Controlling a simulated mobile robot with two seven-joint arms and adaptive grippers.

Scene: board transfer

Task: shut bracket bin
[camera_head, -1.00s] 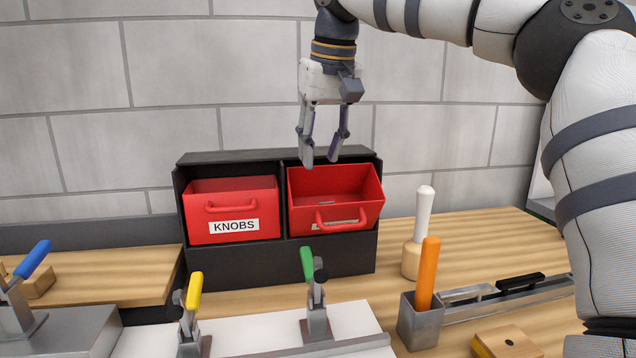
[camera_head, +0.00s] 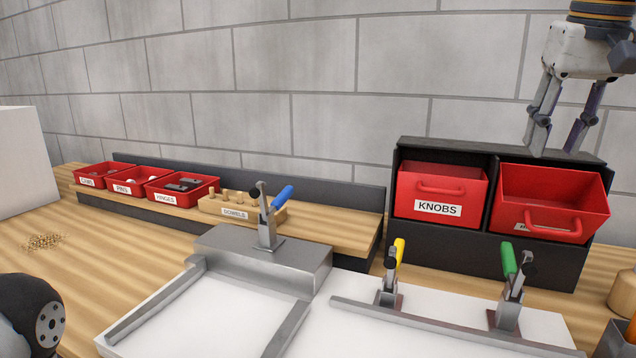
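The black two-bay cabinet (camera_head: 490,248) stands against the wall at the right. Its right red bin (camera_head: 552,200) is tipped forward and open at the top, with a loop handle on its front. Its label is mostly hidden behind the handle, so I cannot read it. The left red bin (camera_head: 443,191), labelled KNOBS, sits back in its bay. My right gripper (camera_head: 554,150) points down above the right bin, close to the cabinet's top edge. Its two fingers are apart with nothing between them. My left gripper is not in view.
White fixtures with yellow (camera_head: 399,251) and green (camera_head: 508,259) clamp handles stand in front of the cabinet. A blue-handled clamp (camera_head: 268,213) stands left. Small red bins (camera_head: 183,188) and a dowel block (camera_head: 241,208) sit on a shelf. The bench at left is mostly clear.

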